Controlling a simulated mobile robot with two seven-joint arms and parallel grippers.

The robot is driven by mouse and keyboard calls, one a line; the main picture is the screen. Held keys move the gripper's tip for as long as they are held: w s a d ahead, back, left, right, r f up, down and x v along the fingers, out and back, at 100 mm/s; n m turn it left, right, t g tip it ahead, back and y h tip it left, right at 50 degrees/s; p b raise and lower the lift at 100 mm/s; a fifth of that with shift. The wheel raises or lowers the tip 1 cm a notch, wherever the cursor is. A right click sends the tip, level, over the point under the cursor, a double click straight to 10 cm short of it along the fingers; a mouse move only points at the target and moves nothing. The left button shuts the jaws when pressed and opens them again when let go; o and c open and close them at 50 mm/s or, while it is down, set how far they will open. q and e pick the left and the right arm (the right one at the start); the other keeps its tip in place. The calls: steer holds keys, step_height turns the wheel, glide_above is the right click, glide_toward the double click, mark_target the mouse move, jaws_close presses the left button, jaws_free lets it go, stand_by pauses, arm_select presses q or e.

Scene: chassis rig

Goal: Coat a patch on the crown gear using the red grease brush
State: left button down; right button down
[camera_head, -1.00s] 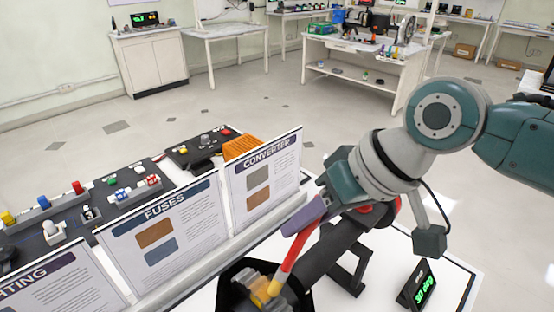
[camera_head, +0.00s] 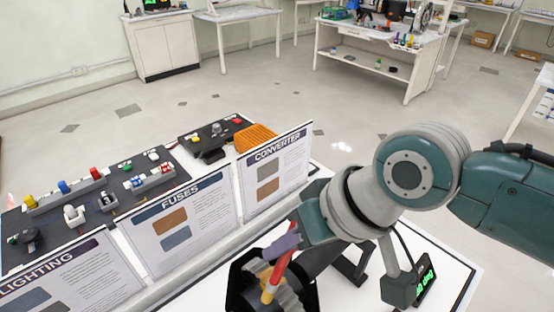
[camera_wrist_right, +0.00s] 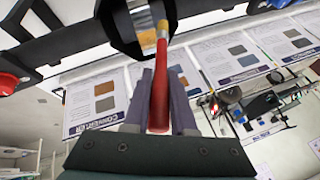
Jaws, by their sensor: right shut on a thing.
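The red grease brush (camera_head: 277,270) is in my right gripper (camera_head: 287,243), which is shut on its handle. The brush tilts down and its yellow end points into the dark housing. In the right wrist view the brush (camera_wrist_right: 160,90) lies between the two fingers (camera_wrist_right: 160,105), its tip at the dark housing's opening. The crown gear (camera_head: 290,298) shows as grey metal teeth inside the dark housing (camera_head: 236,290), at the bottom of the head view. The brush tip is at or just above it; I cannot tell whether they touch. My left gripper is not in view.
Upright panels marked Converter (camera_head: 277,172), Fuses (camera_head: 182,222) and Lighting (camera_head: 62,285) stand left of the housing. Behind them is a dark board with coloured switches (camera_head: 98,198). A small green-lit display (camera_head: 427,278) stands at right, partly behind my right arm.

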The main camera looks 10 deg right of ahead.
steer(key=shift+w+d+b, duration=1.2)
steer(key=shift+w+d, duration=0.8)
steer(key=shift+d, duration=0.1)
steer(key=shift+s+a+r+p, duration=0.1)
steer(key=shift+s+a+p, duration=0.8)
steer(key=shift+a, duration=0.25)
steer(key=shift+s+a+r+p, duration=0.1)
steer(key=shift+s+a+p, duration=0.8)
steer(key=shift+a, duration=0.25)
